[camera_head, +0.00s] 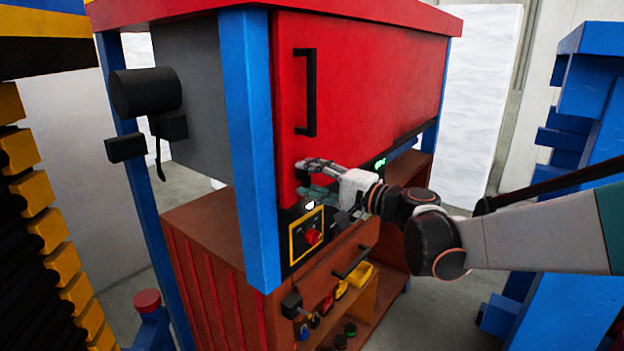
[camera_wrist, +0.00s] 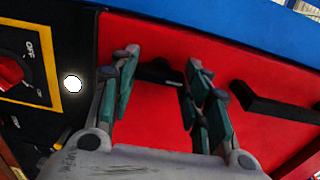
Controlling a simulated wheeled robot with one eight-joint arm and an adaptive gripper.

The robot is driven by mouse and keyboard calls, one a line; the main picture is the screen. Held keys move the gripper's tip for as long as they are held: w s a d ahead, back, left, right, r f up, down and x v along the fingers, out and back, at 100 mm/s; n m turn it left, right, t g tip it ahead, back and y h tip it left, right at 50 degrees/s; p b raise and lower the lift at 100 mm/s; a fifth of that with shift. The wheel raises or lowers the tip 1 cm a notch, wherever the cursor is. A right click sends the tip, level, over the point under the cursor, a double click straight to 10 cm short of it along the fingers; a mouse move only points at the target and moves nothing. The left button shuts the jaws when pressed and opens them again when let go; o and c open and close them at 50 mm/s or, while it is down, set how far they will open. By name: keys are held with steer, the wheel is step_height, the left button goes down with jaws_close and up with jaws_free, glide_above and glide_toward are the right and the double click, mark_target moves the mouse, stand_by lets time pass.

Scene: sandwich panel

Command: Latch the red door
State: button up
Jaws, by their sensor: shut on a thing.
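The red door (camera_head: 360,80) fills the front of the cabinet and looks shut against the blue frame. A black vertical handle (camera_head: 311,92) is on its left part; it also shows at the right of the wrist view (camera_wrist: 275,110). My gripper (camera_head: 308,178) is at the door's lower left corner, below the handle. In the wrist view its fingers (camera_wrist: 162,88) stand either side of a small black latch piece (camera_wrist: 160,76) on the red surface, and are shut on it. The fingers partly hide this piece, so its exact position is unclear.
Below my gripper is a black panel with a yellow-framed red knob (camera_head: 312,236) and a lit white round light (camera_head: 310,205). A drawer handle (camera_head: 351,262) is lower down. Blue structures (camera_head: 590,130) stand right, yellow and black blocks (camera_head: 35,200) left.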

steer(key=o, duration=1.1)
steer(key=shift+c, duration=0.2)
steer(key=v, duration=1.2)
steer(key=s+a+f+n+g+h+b, duration=0.2)
steer(key=s+f, duration=0.3)
steer(key=f, duration=0.1)
steer(key=s+a+f+n+g+h+b, duration=0.1)
steer(key=s+a+f+h+b, duration=0.15)
steer(key=s+f, duration=0.3)
steer(key=s+d+f+n+h+b, duration=0.4)
steer(key=s+d+f+h+b, duration=0.2)
steer(key=s+d+f+h, duration=0.3)
steer(key=s+d+f, duration=0.4)
steer(key=d+f, duration=0.1)
steer(key=shift+s+d+f+g+h, duration=0.15)
steer(key=shift+s+d+g+h, duration=0.1)
steer(key=shift+g+h, duration=0.15)
